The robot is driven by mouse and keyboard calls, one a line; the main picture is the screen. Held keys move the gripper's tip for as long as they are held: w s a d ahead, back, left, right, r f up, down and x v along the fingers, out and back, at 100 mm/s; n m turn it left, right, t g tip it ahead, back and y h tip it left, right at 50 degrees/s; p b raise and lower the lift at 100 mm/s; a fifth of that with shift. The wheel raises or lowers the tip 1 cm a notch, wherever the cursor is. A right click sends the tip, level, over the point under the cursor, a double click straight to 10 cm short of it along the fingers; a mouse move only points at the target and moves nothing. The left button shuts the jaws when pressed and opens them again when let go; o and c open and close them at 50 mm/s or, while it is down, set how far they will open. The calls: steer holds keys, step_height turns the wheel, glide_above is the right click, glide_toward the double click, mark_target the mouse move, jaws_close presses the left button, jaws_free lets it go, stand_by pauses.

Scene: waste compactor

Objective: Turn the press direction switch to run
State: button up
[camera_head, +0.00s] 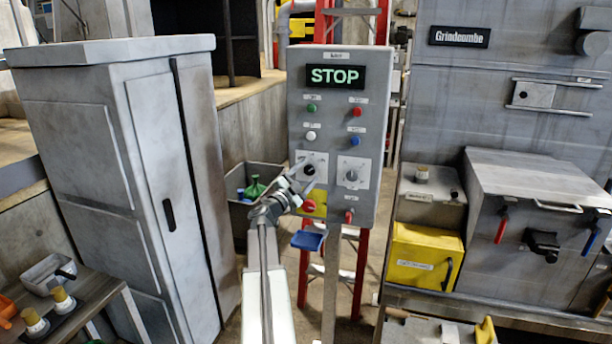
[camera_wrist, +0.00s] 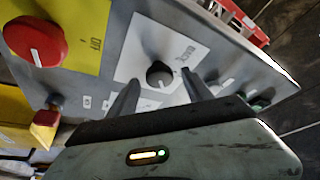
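The grey control panel (camera_head: 333,95) has two black rotary switches on white plates. My gripper (camera_head: 297,184) is at the left switch (camera_head: 310,169); the other switch (camera_head: 351,175) is to its right. In the wrist view, a round black knob (camera_wrist: 160,74) with a pale pointer mark sits on a white plate with small print that I cannot read surely. My gripper (camera_wrist: 162,80) is open, with one finger on each side of the knob in the picture. I cannot tell whether the fingers touch it. The panel display (camera_head: 336,77) reads STOP in green.
A red knob on a yellow plate (camera_wrist: 84,22) marked OFF is close by, and a red-and-yellow knob (camera_wrist: 43,128) is below it. The panel has coloured buttons above the switches. A grey cabinet (camera_head: 150,150) stands left, a red ladder (camera_head: 359,275) behind, and a compactor (camera_head: 540,190) right.

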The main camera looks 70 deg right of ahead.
steer(key=b+v, duration=0.2)
steer(key=v, duration=0.5)
steer(key=shift+a, duration=0.35)
steer(key=shift+f, duration=0.15)
